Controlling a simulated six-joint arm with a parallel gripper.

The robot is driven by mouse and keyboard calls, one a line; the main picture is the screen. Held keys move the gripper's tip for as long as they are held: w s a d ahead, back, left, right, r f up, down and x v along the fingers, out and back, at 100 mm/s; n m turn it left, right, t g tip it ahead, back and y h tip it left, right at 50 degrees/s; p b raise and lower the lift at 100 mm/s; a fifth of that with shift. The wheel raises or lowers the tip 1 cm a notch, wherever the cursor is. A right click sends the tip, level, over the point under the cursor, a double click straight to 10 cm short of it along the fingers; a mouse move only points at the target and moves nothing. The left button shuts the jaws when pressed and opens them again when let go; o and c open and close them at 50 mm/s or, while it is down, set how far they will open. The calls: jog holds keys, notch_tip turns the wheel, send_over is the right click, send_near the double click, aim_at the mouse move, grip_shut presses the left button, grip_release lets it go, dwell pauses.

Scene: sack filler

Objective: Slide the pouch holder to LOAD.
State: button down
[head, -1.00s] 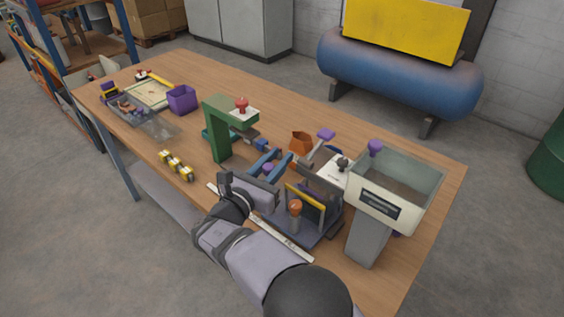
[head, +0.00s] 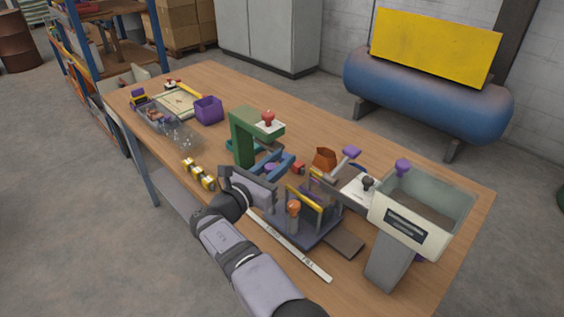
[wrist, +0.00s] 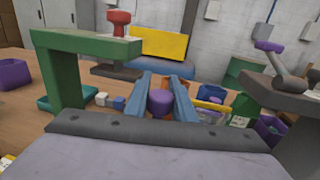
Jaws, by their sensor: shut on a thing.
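The pouch holder (head: 316,234) is a dark grey carriage with upright plates, a yellow-edged frame and an orange knob. It stands beside a white labelled strip (head: 298,254) at the table's front edge. Lettering shows at the strip's right end; its left end is hidden behind my arm. My gripper (head: 276,163) has blue fingers and is at the holder's far left side. In the wrist view the fingers close around a purple knob (wrist: 161,100). The knob's join to the holder is hidden.
A green post with a red knob (head: 257,128) stands left of my fingers. A grey hopper (head: 405,226) stands right of the holder, and a dark flat plate (head: 343,245) lies between them. An orange bin (head: 324,158) is behind.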

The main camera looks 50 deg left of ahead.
aim_at(267, 172)
jog(key=c, duration=1.8)
grip_release()
jog(key=shift+o, duration=0.2)
jog(key=shift+s+d+b, duration=0.2)
jog(key=shift+s+b, duration=0.15)
jog(key=shift+s, duration=0.85)
jog(key=shift+s+d+b, duration=0.2)
jog(key=shift+s+b, duration=0.2)
jog(key=shift+s, duration=0.85)
jog(key=shift+s+d+b, duration=0.2)
jog(key=shift+s+b, duration=0.15)
jog(key=shift+s, duration=0.85)
